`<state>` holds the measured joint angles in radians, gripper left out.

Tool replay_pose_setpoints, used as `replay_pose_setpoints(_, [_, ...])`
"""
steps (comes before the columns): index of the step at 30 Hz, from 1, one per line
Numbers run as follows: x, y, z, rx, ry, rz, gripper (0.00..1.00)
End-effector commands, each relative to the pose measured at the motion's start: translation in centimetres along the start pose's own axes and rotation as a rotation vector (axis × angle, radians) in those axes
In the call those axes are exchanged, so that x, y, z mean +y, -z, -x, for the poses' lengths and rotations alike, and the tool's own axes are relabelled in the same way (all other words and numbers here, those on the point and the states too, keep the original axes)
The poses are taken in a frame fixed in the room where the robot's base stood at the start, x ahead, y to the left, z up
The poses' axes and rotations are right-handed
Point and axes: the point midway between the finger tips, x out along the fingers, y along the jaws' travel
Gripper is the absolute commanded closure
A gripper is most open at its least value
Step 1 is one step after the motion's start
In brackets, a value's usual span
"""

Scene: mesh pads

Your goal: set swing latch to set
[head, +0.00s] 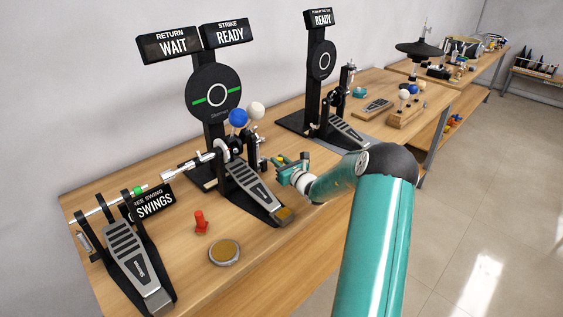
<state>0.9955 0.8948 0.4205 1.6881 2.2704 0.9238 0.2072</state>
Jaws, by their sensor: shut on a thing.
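My gripper (278,161) is at the right side of the middle pedal unit, shut on a small part there. The part is too small and too hidden by the fingers to make out, and I cannot tell whether it is the swing latch. The middle pedal (252,187) has a grey footboard and a black frame. Above it are a blue ball (238,118) and a white ball (256,110). Signs over it read "RETURN WAIT" (168,46) and "STRIKE READY" (229,33). No part is clearly labelled as the swing latch.
A red peg (201,222) and a round brass-coloured pad (225,252) are on the front table. Another pedal unit (345,131) stands behind, right. Bare wood lies right of the pad.

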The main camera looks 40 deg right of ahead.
Motion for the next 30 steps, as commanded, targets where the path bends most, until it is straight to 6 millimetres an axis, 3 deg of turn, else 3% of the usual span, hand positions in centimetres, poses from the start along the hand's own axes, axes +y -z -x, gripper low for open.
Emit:
replay_pose_setpoints(3, [-0.1,0.2,0.2,0.004,0.002,-0.001,1.0])
replay_pose_setpoints(4, [-0.1,0.2,0.2,0.004,0.002,-0.001,0.75])
replay_pose_setpoints(6, [-0.1,0.2,0.2,0.004,0.002,-0.001,0.62])
replay_pose_setpoints(7, [-0.1,0.2,0.2,0.004,0.001,-0.001,0.59])
replay_pose_setpoints(19, [-0.3,0.1,1.1,0.003,0.003,0.0,0.59])
replay_pose_setpoints(23, [-0.2,0.0,3.1,0.003,0.003,0.0,0.59])
replay_pose_setpoints(30, [-0.2,0.1,8.4,0.003,0.004,-0.001,0.59])
